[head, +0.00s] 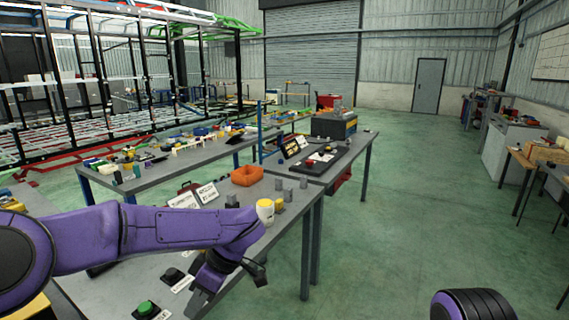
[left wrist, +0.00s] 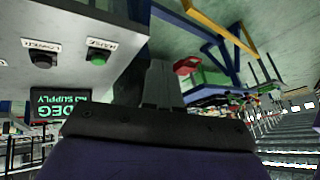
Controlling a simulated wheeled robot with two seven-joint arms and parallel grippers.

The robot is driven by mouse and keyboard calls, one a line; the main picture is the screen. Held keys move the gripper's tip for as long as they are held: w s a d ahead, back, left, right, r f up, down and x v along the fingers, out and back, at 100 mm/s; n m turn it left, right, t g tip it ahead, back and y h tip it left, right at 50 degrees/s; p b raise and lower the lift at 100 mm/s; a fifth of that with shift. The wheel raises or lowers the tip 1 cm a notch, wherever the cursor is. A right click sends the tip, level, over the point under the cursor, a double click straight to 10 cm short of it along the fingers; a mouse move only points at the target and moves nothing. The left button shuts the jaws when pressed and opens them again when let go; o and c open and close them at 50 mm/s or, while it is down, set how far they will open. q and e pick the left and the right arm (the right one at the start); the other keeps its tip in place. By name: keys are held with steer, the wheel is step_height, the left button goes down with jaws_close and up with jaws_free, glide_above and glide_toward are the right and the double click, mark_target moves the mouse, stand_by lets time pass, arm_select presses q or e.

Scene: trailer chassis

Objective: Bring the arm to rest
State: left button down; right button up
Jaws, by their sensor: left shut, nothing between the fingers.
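My purple left arm reaches in from the left in the head view and bends down at the wrist over the near bench. My left gripper (head: 198,298) points down and left beside the bench's push buttons. In the left wrist view my left gripper (left wrist: 161,82) has its grey fingers together with nothing between them. My right gripper is out of view; only a dark rounded part of me shows at the bottom right of the head view.
A green button (left wrist: 98,56) shows in the left wrist view. Green floor (head: 420,200) lies clear on the right.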

arm_select(q)
steer(key=w+a+f+n+t+y, duration=0.2)
steer(key=w+a+f+t+y, duration=0.2)
steer(key=w+a+t, duration=0.1)
steer(key=s+a+f+m+t+h+b, duration=0.1)
steer(key=s+f+m+t+h, duration=0.15)
steer(key=f, duration=0.65)
steer(key=s+a+f+m+t+h+b, duration=0.15)
steer(key=f+m+t, duration=0.25)
steer(key=f, duration=0.6)
steer(key=s+a+f+m+g+h+b, duration=0.1)
steer(key=s+f+g, duration=0.1)
steer(key=s+f, duration=0.3)
steer(key=s+a+f+m+g+h+b, duration=0.1)
steer(key=s+f, duration=0.4)
steer(key=s, duration=0.9)
steer(key=s+a+f+m+g+b, duration=0.1)
steer(key=s+a+f+m+g, duration=0.1)
steer(key=s+f, duration=0.4)
steer(key=s+m, duration=0.1)
steer(key=s, duration=0.2)
steer(key=shift+s+a+g+h, duration=0.25)
steer(key=shift+g+h, duration=0.1)
steer(key=shift+h, duration=0.05)
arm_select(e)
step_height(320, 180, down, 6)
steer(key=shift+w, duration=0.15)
